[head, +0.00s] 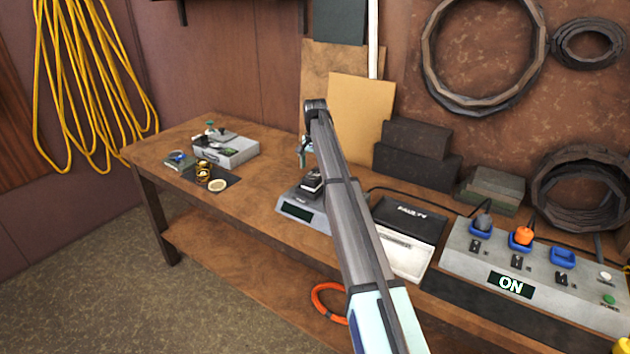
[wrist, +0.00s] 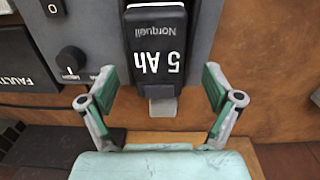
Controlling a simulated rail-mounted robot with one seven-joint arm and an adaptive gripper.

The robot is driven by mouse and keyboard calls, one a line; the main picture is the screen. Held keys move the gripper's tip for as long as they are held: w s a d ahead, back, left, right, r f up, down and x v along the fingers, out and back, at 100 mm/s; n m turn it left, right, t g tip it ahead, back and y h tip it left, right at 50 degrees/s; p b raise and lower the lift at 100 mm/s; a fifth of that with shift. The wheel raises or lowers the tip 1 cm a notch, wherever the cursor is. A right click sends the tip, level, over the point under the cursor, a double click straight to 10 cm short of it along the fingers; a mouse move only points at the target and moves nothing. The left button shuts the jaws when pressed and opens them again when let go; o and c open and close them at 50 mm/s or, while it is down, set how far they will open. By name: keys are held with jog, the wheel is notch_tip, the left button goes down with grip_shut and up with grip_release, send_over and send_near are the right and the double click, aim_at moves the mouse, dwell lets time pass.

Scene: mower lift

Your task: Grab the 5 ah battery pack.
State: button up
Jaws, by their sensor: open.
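The 5 Ah battery pack (wrist: 157,48) is black, with "Norquell" and "5 Ah" in white lettering that reads upside down in the wrist view. It sits on a grey device (wrist: 92,30) with a knob; in the head view the pack (head: 312,182) stands on this device (head: 298,211), partly behind my arm. A grey tab (wrist: 162,107) shows at the pack's near end. My gripper (wrist: 161,86) is open, with one green-edged finger on each side of the pack's near end and gaps on both sides. In the head view, my gripper (head: 305,151) is mostly hidden by the arm.
A black "FAULTY" tray (head: 411,216) lies right of the device. Farther right is a power box (head: 535,270) reading "ON", with coloured plugs. Dark boxes (head: 415,155) stand behind. A grey box (head: 226,150) and small parts lie at the left; bare bench lies between.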

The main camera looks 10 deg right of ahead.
aim_at(315, 174)
jog(key=f+p, duration=0.1)
jog(key=f, duration=0.3)
jog(key=shift+s, duration=0.2)
jog(key=c, duration=1.7)
jog(key=shift+o, duration=0.2)
jog(key=shift+r, duration=0.1)
